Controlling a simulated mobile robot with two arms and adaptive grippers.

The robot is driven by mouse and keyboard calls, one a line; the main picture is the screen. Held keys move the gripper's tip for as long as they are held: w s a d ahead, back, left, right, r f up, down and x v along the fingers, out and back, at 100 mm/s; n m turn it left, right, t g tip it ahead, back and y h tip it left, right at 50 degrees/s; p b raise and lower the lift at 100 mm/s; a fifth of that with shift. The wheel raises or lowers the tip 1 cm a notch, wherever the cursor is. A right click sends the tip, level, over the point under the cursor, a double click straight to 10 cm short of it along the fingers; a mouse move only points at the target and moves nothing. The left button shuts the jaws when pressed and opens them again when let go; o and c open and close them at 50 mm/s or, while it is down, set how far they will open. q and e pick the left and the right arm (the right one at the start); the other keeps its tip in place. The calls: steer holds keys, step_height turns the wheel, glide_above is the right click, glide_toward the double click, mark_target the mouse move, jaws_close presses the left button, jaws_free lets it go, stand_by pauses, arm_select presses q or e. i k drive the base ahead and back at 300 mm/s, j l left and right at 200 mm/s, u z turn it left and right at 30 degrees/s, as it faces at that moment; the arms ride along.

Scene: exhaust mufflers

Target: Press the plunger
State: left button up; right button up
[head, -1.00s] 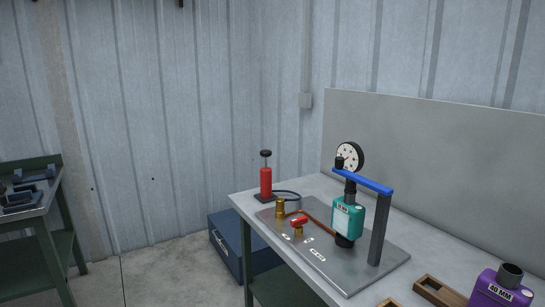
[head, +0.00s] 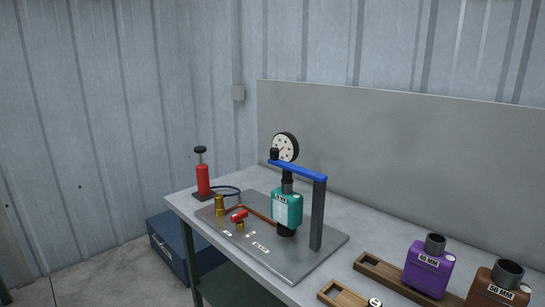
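A red hand pump (head: 203,180) stands upright at the far left corner of the bench. Its black plunger handle (head: 200,150) sits raised on a thin rod above the red body. A dark hose (head: 228,189) runs from the pump toward the steel test plate (head: 285,262). On the plate a teal muffler (head: 287,208) stands under a blue clamp bar (head: 298,170), with a round dial gauge (head: 285,147) above. A red-handled valve (head: 239,215) and a brass fitting (head: 220,205) are on the plate's left part. Neither of my grippers is in view.
A purple muffler (head: 429,268) and a brown muffler (head: 494,290) stand at the right, near wooden holders (head: 377,267). A grey panel (head: 400,150) rises behind the bench. A blue box (head: 168,245) sits on the floor at the left.

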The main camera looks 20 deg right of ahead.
mark_target(200, 149)
steer(key=i+j, duration=0.3)
steer(key=i, duration=0.15)
steer(key=i+j+u, duration=0.1)
steer(key=i+j, duration=0.15)
steer(key=i, duration=0.15)
steer(key=i+j, duration=0.25)
steer(key=i, duration=0.2)
steer(key=i+j+u, duration=0.1)
steer(key=i+j, duration=0.15)
steer(key=i, duration=0.2)
steer(key=i+j, duration=0.2)
steer(key=i, duration=0.25)
steer(key=k+u, duration=0.05)
